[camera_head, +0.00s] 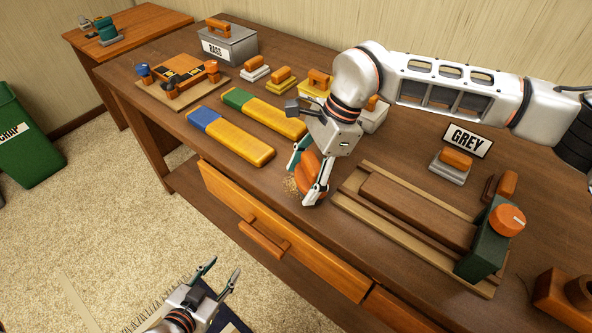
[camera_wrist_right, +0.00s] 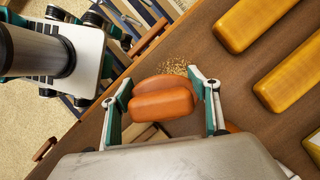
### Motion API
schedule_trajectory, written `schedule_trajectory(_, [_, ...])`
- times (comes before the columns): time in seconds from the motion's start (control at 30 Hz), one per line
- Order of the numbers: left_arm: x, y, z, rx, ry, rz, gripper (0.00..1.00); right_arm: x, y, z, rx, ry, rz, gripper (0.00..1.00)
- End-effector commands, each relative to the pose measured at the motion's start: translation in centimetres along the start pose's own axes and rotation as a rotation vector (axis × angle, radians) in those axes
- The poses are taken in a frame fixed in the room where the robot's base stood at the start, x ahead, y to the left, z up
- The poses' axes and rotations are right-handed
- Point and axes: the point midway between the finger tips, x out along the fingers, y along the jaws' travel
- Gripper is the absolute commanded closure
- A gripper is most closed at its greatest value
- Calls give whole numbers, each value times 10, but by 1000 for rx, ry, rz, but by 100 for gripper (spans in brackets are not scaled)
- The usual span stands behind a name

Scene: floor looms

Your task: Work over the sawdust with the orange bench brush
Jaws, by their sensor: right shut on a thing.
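The orange bench brush (camera_head: 309,172) is between the fingers of my right gripper (camera_head: 303,187), which is shut on it at the front edge of the wooden bench. In the right wrist view the brush (camera_wrist_right: 162,103) shows as an orange block with rounded ends, one finger at each side. The sawdust (camera_head: 290,184) is a small tan patch just left of the brush. In the wrist view the sawdust (camera_wrist_right: 175,66) lies beside the brush's far edge. Bristles are hidden, so contact with the bench cannot be told. My left gripper (camera_head: 225,267) is open and empty, low in front of the bench.
Two yellow blocks, one with a blue end (camera_head: 230,138) and one with a green end (camera_head: 265,112), lie left of the brush. A wooden vise-like fixture (camera_head: 420,215) stands to the right.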

Motion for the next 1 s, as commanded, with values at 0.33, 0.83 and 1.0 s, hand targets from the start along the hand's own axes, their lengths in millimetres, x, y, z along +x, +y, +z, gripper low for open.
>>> schedule_trajectory(0.33, [0, -1, -2, 1, 3, 0, 60, 0, 3, -2, 0, 1, 1, 74])
schedule_trajectory(0.83, [-6, -8, -26, 5, 27, -9, 60, -34, 2, 12, 0, 2, -3, 74])
schedule_trajectory(1.0, [-9, -11, -35, 7, 35, -12, 60, -47, 2, 18, -1, 2, -2, 74])
